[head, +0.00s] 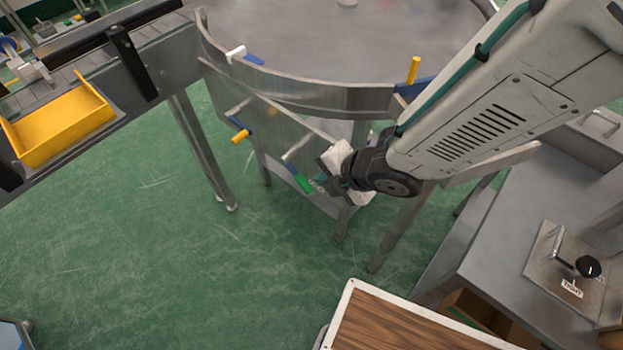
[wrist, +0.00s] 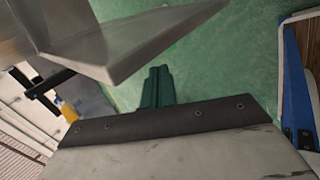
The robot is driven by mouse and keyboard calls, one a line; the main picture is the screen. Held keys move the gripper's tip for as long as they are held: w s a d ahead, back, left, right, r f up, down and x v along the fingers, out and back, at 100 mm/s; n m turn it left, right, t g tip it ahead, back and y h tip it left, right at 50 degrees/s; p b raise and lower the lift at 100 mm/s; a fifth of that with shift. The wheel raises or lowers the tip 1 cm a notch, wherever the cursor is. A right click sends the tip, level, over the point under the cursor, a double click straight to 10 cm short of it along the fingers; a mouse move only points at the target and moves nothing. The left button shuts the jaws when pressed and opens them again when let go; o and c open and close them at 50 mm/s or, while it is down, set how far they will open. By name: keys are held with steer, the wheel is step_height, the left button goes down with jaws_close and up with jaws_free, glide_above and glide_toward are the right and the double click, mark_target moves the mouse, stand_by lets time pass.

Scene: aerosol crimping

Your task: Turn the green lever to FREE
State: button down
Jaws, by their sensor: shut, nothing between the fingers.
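The green lever (head: 302,180) shows in the head view on the side panel under the round metal table, a short handle tilted down to the right. My gripper (head: 318,186) is right beside its lower end; I cannot tell whether they touch. In the wrist view my dark green fingers (wrist: 157,86) are together with nothing between them. The lever cannot be made out in the wrist view. No FREE mark is readable.
The round metal table (head: 340,45) has legs near my arm. A yellow-ended blue lever (head: 241,136) sits left on the same panel. A yellow bin (head: 60,120) is far left. A wood-topped surface (head: 400,325) and grey bench (head: 520,225) are lower right. Green floor is clear at left.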

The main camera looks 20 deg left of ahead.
mark_target(305, 184)
steer(key=x, duration=0.7)
steer(key=shift+d, duration=0.1)
steer(key=shift+w, duration=0.1)
